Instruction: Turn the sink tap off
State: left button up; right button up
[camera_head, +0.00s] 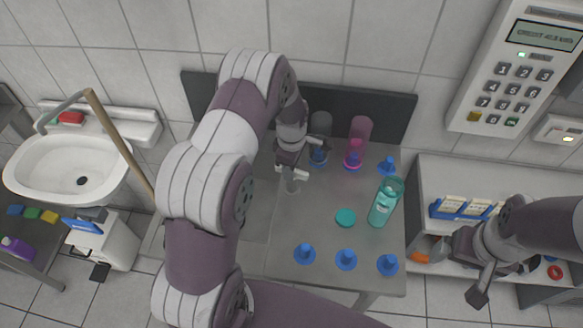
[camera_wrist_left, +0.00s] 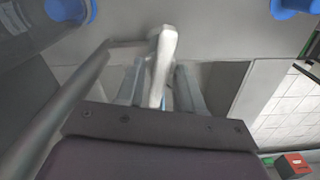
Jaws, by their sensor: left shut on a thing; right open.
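My left gripper (camera_head: 291,168) reaches down over the steel counter beside the sink (camera_head: 261,205). In the left wrist view the gripper (camera_wrist_left: 160,88) has its fingers on both sides of a pale tap lever (camera_wrist_left: 162,58) and is shut on it. A grey tap spout (camera_wrist_left: 62,112) runs down the left of that view. My left arm hides much of the sink and tap in the head view. I cannot tell whether water is running. My right gripper (camera_head: 482,279) is open and empty, in front of the right shelf.

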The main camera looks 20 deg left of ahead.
pick_arm(q)
jog(key=shift+w+n+b, duration=0.1)
jog(key=shift+n+b, duration=0.2)
jog(key=shift+n, duration=0.9)
jog(key=shift+r, duration=0.1)
jog(key=o, duration=0.7)
jog(key=shift+r, duration=0.1)
notch_tip(320, 180, up, 12)
jog(key=b, duration=0.3)
jog(key=shift+r, duration=0.25)
